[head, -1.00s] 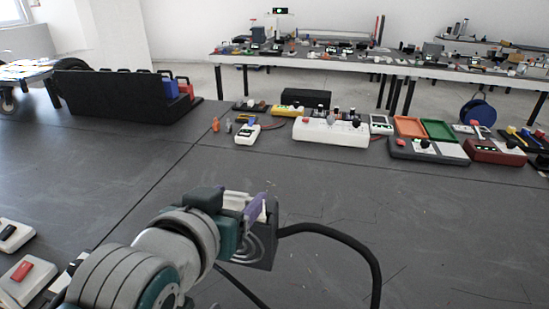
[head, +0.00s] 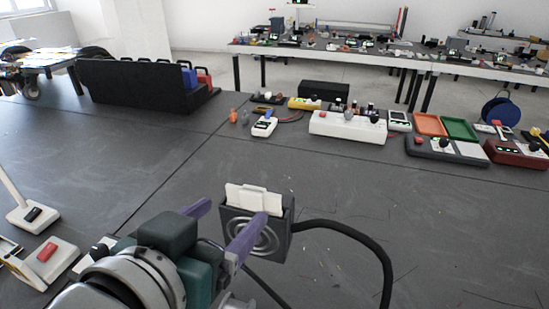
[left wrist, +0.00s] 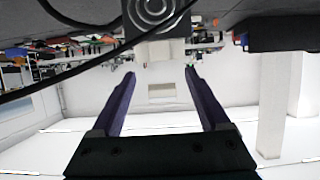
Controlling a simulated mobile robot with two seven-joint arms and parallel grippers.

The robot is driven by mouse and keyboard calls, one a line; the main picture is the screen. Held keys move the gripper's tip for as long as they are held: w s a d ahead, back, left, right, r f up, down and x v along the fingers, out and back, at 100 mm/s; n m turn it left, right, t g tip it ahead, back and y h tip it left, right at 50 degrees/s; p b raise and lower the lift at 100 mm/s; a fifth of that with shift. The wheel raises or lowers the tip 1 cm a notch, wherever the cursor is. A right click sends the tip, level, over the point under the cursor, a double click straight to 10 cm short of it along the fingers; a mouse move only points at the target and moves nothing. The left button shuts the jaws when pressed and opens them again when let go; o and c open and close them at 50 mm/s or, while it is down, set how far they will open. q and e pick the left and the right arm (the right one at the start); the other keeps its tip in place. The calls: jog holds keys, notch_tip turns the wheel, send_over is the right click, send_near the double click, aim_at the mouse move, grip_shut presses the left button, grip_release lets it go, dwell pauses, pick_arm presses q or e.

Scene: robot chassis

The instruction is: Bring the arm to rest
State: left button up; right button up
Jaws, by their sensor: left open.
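My left gripper (head: 235,210) is in the lower middle of the head view, its two purple fingers spread apart. Between the fingers I see no held object. A dark grey box (head: 272,240) with concentric rings on its face, a white insert (head: 247,197) at its top and a black cable stands on the table just beyond the gripper. The right finger overlaps the box in the picture; I cannot tell whether they touch. In the left wrist view the box (left wrist: 152,12) shows at the top edge, beyond the open fingers (left wrist: 159,70). My right gripper is not in view.
The black cable (head: 375,250) curves from the box to the right. Small devices (head: 45,250) lie at the left edge. A black rack (head: 130,85), a white panel (head: 345,127) and orange and green trays (head: 445,127) line the table's far side. The middle table is mostly clear.

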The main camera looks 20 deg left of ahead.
pick_arm(q)
jog(key=shift+s+r, duration=0.15)
jog(key=shift+s, duration=0.15)
